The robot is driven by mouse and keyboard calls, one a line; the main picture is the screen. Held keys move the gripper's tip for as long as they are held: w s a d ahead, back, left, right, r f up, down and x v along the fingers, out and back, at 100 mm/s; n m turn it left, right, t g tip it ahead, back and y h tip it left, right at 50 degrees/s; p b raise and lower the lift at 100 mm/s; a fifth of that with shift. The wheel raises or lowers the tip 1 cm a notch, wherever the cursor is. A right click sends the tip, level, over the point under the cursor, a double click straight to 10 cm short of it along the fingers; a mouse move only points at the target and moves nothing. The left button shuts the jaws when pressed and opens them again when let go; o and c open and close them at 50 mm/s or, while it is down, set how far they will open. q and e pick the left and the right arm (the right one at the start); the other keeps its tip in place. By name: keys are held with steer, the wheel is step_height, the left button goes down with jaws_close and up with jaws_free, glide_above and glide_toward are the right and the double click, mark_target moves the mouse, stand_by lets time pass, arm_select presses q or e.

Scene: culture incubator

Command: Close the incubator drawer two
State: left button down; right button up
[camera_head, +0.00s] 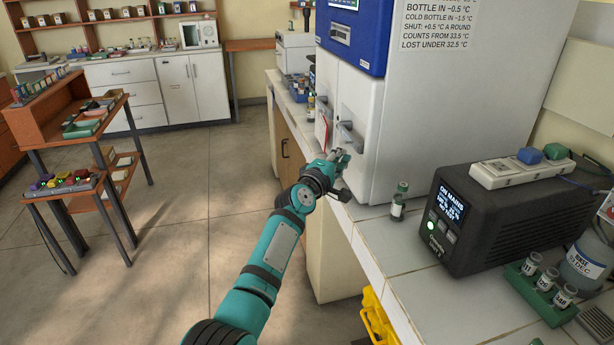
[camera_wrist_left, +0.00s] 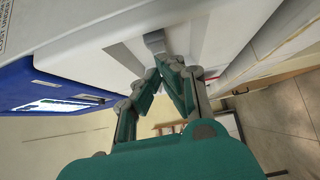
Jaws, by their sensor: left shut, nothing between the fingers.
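The white incubator (camera_head: 440,90) stands on the bench, with a blue display panel (camera_head: 358,30) at its top. A grey handle (camera_head: 350,137) sticks out from its front. My left gripper (camera_head: 341,158) is shut and empty at the lower front of the incubator, just below that handle. In the left wrist view, the fingertips of my left gripper (camera_wrist_left: 165,66) meet close to a grey handle (camera_wrist_left: 155,42) on the white front (camera_wrist_left: 110,65). I cannot tell whether they touch it. The gripper partly hides the lower front, and how far drawer two stands out is unclear. My right gripper is not in view.
A small dark bottle (camera_head: 399,201) stands on the bench (camera_head: 385,240) near the incubator's corner. A black power unit (camera_head: 480,215) and a green vial rack (camera_head: 540,295) are to the right. The floor (camera_head: 180,210) left of my arm is clear up to a wooden stand (camera_head: 90,150).

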arm_select(q)
steer(key=p+v, duration=0.7)
steer(key=v, duration=0.2)
steer(key=s+a+f+m+g+y, duration=0.1)
steer(key=s+a+f+m+g, duration=0.25)
steer(key=s+f, duration=0.55)
steer(key=s+a+f+m+g+y, duration=0.1)
steer(key=s+a+f+m+g, duration=0.35)
steer(key=s, duration=0.65)
steer(key=s+a+f+m+g+y, duration=0.25)
steer(key=s+a, duration=0.45)
steer(key=s, duration=0.6)
steer(key=s+a+f+m+g+y, duration=0.2)
steer(key=s+a+m+y, duration=0.2)
steer(key=s+a, duration=0.55)
steer(key=s+d+f+g, duration=0.1)
steer(key=s+f, duration=0.2)
steer(key=f, duration=1.1)
steer(key=s+d+f, duration=0.1)
steer(key=s+f, duration=0.1)
steer(key=f, duration=1.1)
steer(key=s+a+f+g, duration=0.1)
steer(key=s+a+f, duration=0.1)
steer(key=s+f, duration=1.3)
steer(key=shift+s+a+f, duration=0.2)
steer(key=shift+s+a, duration=0.05)
steer(key=shift+s, duration=0.4)
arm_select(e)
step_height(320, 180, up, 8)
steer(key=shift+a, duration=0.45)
